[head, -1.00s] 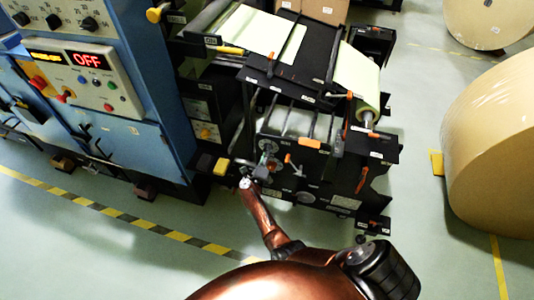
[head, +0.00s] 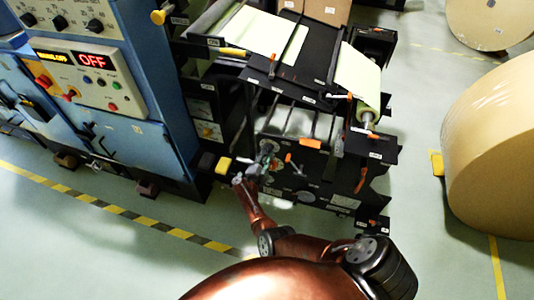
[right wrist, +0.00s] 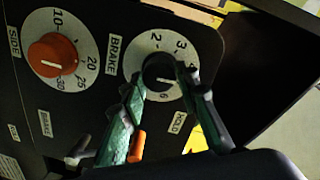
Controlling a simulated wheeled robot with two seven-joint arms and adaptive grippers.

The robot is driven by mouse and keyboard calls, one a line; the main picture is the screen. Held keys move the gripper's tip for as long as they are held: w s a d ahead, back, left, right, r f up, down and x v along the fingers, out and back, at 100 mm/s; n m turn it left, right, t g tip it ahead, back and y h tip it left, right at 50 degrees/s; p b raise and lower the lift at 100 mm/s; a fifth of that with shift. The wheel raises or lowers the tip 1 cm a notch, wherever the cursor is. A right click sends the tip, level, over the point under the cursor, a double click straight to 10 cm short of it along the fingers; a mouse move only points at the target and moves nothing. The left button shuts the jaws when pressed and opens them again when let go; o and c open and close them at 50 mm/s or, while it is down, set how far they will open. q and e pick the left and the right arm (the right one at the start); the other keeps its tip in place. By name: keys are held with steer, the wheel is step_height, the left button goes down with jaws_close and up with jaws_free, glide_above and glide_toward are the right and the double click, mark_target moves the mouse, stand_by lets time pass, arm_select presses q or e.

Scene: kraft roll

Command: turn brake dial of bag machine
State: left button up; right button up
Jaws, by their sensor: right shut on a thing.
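The brake dial (right wrist: 160,72) is a round black knob on a white disc with numbers, beside a BRAKE label in the right wrist view. A white line shows on the knob. My right gripper (right wrist: 163,80) has one green-padded finger on each side of the knob and is shut on it. In the head view, my right gripper (head: 250,173) is at the front left of the bag machine (head: 310,170); the dial is too small to make out there. My left gripper is not in view.
An orange dial (right wrist: 52,55) marked SIDE sits left of the brake dial. A small orange lever (right wrist: 138,146) is below. A blue cabinet (head: 150,100) with an OFF display stands left of the machine. A large kraft roll (head: 490,150) stands right, with open floor between.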

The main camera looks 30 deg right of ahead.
steer(key=n, duration=0.6)
steer(key=shift+h, duration=0.3)
steer(key=n+b, duration=0.1)
steer(key=n, duration=0.4)
steer(key=shift+w+n+h, duration=0.1)
steer(key=shift+n+h, duration=0.2)
steer(key=shift+n, duration=0.1)
steer(key=o, duration=1.2)
steer(key=shift+c, duration=0.2)
steer(key=shift+a, duration=0.1)
